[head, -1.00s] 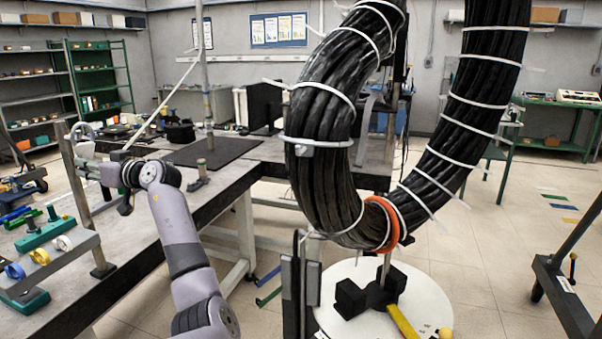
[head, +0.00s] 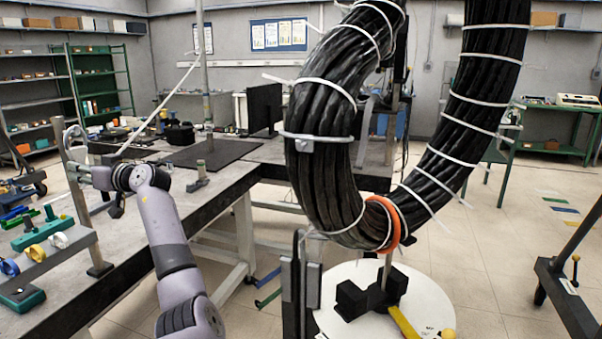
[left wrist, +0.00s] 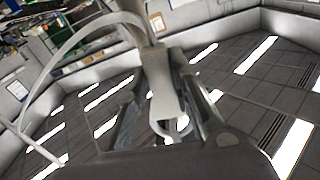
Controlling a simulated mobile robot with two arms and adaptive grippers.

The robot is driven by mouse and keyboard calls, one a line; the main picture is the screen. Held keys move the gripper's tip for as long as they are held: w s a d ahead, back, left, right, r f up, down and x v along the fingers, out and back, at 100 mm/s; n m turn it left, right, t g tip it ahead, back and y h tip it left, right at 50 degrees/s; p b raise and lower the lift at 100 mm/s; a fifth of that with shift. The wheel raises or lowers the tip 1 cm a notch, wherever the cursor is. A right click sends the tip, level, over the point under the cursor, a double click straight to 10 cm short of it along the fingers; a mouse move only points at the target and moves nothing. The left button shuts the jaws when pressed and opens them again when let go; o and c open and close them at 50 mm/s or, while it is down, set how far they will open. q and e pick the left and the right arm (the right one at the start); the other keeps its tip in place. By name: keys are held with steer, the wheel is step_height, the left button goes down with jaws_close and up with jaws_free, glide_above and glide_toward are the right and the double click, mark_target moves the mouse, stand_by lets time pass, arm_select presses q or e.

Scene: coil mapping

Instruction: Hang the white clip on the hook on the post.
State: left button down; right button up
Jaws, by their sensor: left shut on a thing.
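My left gripper (head: 88,175) is at the left, behind a grey upright post (head: 76,172) in the head view. The left wrist view shows its two fingers (left wrist: 165,112) shut on a pale white clip (left wrist: 162,90) with a small loop at its end. A pale curved piece (head: 74,134) shows by the top of the post, apparently part of the held clip. Whether it touches the post cannot be told, and no hook is clear. Another white ring (head: 58,240) sits on the rail below. My right gripper is not in view.
Yellow (head: 35,253) and blue (head: 9,267) rings sit along the grey rail (head: 62,262) on the workbench. A thin pole (head: 207,120) stands farther back. A large black cable coil (head: 320,150) with white ties fills the middle.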

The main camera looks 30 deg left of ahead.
arm_select(q)
steer(key=c, duration=1.3)
jaws_free()
steer(key=shift+c, duration=0.2)
steer(key=shift+d, duration=0.1)
